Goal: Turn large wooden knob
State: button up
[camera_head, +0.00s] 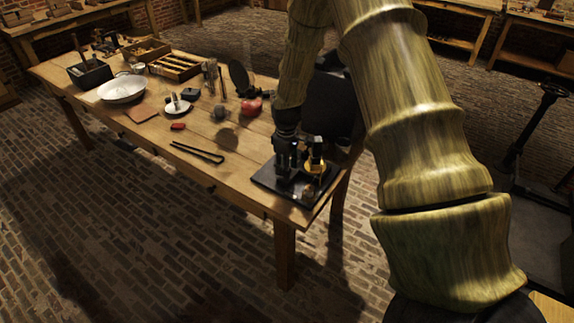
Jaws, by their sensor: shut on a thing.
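A device on a flat black base (267,179) stands at the near right corner of the wooden table. A brass-coloured part (315,166) rises from it, and a small brown rounded piece (308,192) sits near its front edge. My gripper (285,172) points down over the left part of the base. It is shut on a part of this device, which the dark fingers hide. I cannot make out clearly whether that part is the large wooden knob.
Black tongs (198,152) lie left of the device. Farther along the table (235,185) are a red object (251,107), a small dish (178,107), a white basin (122,89) and a compartmented wooden tray (175,67). The table's front edge is close to the device.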

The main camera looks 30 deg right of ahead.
jog(key=m, duration=0.6)
jog(key=shift+a, duration=0.1)
jog(key=m, duration=0.6)
jog(key=shift+w+a+r+m+p, duration=0.1)
jog(key=shift+a+m+p, duration=0.05)
jog(key=shift+m+p, duration=0.25)
jog(key=m, duration=0.6)
jog(key=shift+w+p, duration=0.15)
jog(key=shift+p, duration=0.25)
jog(key=m+p, duration=0.1)
jog(key=m, duration=0.5)
jog(key=shift+w+m, duration=0.1)
jog(key=shift+m, duration=0.2)
jog(key=m+p, duration=0.2)
jog(key=m, duration=0.4)
jog(key=shift+w, duration=0.1)
jog(key=m+p, duration=0.1)
jog(key=m, duration=0.5)
jog(key=shift+w+r+m+p, duration=0.1)
jog(key=shift+m+p, duration=0.3)
jog(key=m, duration=0.2)
jog(key=m+p, duration=0.1)
jog(key=m, duration=0.3)
jog(key=shift+d+p, duration=0.25)
jog(key=shift+p, duration=0.15)
jog(key=m+p, duration=0.1)
jog(key=m, duration=0.5)
jog(key=shift+d+m, duration=0.15)
jog(key=shift+m, duration=0.15)
